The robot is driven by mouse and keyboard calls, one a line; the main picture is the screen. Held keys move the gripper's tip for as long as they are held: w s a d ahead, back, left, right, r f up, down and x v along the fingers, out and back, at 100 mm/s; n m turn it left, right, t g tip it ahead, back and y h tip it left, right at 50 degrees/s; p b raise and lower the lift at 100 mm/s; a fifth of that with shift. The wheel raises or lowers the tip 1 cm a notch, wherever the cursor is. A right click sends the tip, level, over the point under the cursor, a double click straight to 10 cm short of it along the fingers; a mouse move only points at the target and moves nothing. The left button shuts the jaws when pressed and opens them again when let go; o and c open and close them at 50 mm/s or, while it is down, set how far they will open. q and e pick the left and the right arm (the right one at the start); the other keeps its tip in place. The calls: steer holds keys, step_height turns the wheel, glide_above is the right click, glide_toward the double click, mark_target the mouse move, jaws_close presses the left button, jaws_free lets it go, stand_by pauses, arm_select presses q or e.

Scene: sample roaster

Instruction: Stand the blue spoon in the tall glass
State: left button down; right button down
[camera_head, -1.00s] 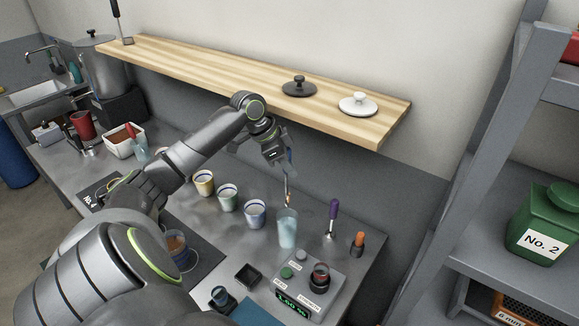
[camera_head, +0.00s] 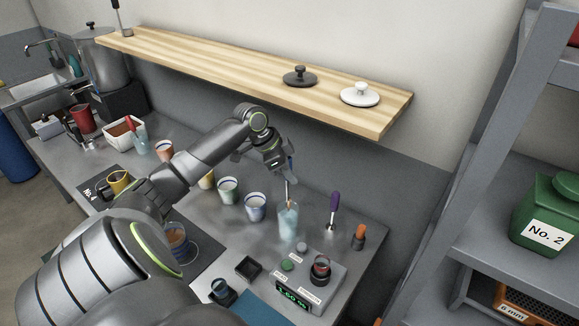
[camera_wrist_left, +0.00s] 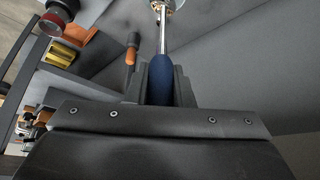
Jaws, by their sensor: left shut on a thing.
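The blue spoon has a dark blue handle (camera_wrist_left: 161,78) and a thin metal shaft, which also shows in the head view (camera_head: 288,190). My left gripper (camera_head: 284,166) is shut on the handle and holds the spoon nearly upright, bowl end down. The tall glass (camera_head: 288,223) is pale blue and see-through, and stands on the bench directly below the gripper. The spoon's lower end is at the glass mouth and seems to be just inside the rim. My right gripper is not in view.
A purple-handled tool (camera_head: 333,212) and an orange-topped item (camera_head: 358,238) stand right of the glass. A scale (camera_head: 310,285) is in front. Cups, including a blue-rimmed one (camera_head: 255,207), stand to the left. A wooden shelf (camera_head: 230,75) overhangs behind the arm.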

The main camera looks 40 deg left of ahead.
mark_target(289, 201)
arm_select(q)
steer(key=shift+f+b, duration=1.35)
steer(key=shift+f, duration=1.85)
steer(key=shift+f+b, duration=1.05)
steer(key=shift+f, duration=1.15)
steer(key=c, duration=1.2)
jaws_free()
steer(key=shift+r, duration=0.1)
steer(key=shift+b+v, duration=0.95)
steer(key=shift+v, duration=7.7)
